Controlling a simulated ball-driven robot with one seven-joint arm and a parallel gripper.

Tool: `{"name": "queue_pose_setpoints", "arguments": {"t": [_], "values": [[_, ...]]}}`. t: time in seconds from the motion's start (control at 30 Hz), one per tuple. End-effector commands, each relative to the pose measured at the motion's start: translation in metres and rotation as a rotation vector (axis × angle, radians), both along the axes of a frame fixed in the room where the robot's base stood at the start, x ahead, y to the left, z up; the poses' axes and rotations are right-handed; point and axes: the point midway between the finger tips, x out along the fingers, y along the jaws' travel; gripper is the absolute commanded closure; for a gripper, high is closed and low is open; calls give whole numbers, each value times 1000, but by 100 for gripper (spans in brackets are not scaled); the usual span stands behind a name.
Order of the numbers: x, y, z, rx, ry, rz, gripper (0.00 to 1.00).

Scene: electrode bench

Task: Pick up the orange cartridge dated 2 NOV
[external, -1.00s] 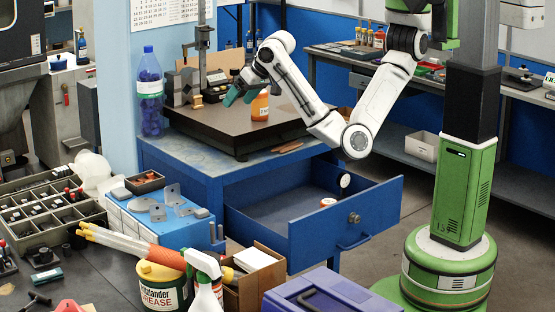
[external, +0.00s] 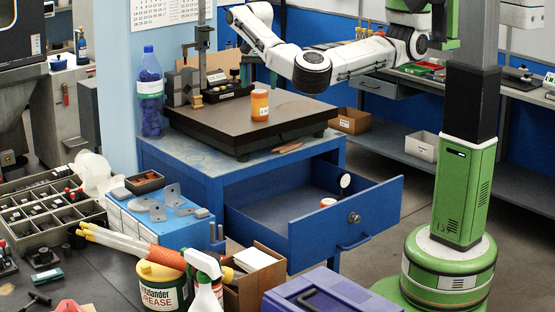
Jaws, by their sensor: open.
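An orange cartridge (external: 260,105) with a pale label stands upright on the dark surface plate (external: 215,122) on the blue bench. The date on its label is too small to read. A second orange item with a white top (external: 327,203) sits in the open drawer, mostly hidden by the drawer front; no date shows on it.
The blue drawer (external: 345,222) stands pulled out in front of the bench. A measuring stand (external: 186,88) and a blue-capped bottle (external: 150,92) stand left on the bench. A wooden strip (external: 288,147) lies before the plate. The plate's front is clear.

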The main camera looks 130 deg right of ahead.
Motion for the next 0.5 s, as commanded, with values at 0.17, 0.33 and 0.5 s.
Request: {"name": "queue_pose_setpoints", "arguments": {"t": [0.17, 0.33, 0.5], "values": [[0, 1, -25, -1, 1, 1, 13], [0, 1, -35, -2, 1, 2, 13], [2, 5, -53, -1, 1, 4, 13]]}}
